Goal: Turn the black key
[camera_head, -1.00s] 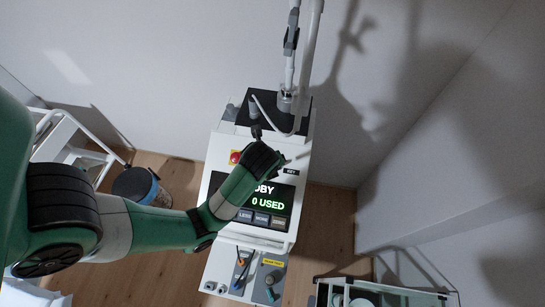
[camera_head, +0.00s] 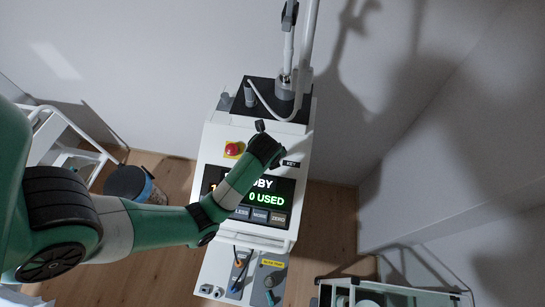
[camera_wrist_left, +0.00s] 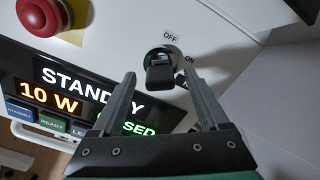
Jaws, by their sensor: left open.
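The black key (camera_wrist_left: 160,72) sits in a round lock on the white console panel, with OFF and ON marks beside it in the left wrist view. I cannot tell which mark it points to. My left gripper (camera_wrist_left: 159,77) is open, with one finger on each side of the key and visible gaps between them. In the head view the left wrist (camera_head: 266,148) is over the upper right of the panel, beside the KEY label (camera_head: 291,164), and hides the key and fingertips. My right gripper is in neither view.
A red stop button (camera_wrist_left: 40,14) on a yellow base is left of the lock. A lit STANDBY screen (camera_wrist_left: 80,95) with a row of buttons below is close to the left finger. A pole (camera_head: 298,50) rises at the console's back.

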